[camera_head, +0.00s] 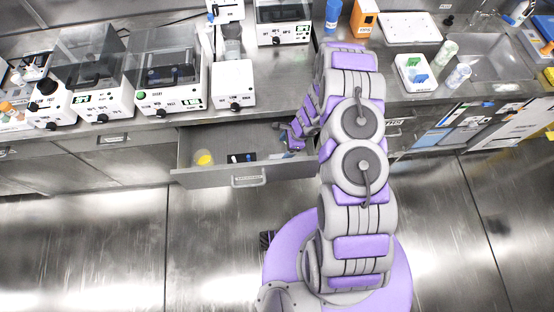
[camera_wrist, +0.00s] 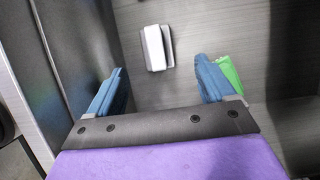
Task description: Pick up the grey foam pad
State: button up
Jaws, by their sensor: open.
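My gripper (camera_head: 293,137) reaches down into the right part of an open drawer (camera_head: 215,180) in the head view. In the wrist view my gripper (camera_wrist: 161,84) has its two blue fingers wide apart with nothing between them. A small pale block with a white face and a grey side (camera_wrist: 157,48) lies on the drawer floor ahead of the fingertips, apart from both. It may be the grey foam pad; I cannot tell for certain. In the head view my arm hides that part of the drawer.
A green item (camera_wrist: 230,72) lies close by the right finger, partly hidden by it. The drawer's left part holds a yellow round item (camera_head: 204,158) and small dark and white items (camera_head: 240,158). A drawer wall (camera_wrist: 75,45) runs along the left of the wrist view. The bench above is crowded.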

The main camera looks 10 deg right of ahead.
aim_at(279, 156)
jog(key=x, duration=0.3)
jog(key=shift+a+f+b, duration=0.1)
jog(key=shift+f+b, duration=0.15)
jog(key=shift+b, duration=0.05)
jog(key=x, duration=0.1)
jog(key=b+x, duration=0.1)
jog(key=x, duration=0.2)
jog(key=shift+s+f, duration=0.25)
jog(key=shift+s, duration=0.05)
jog(key=shift+a+f+b, duration=0.3)
jog(key=shift+a+f, duration=0.05)
jog(key=shift+f, duration=0.1)
jog(key=shift+c, duration=0.4)
jog(key=c, duration=1)
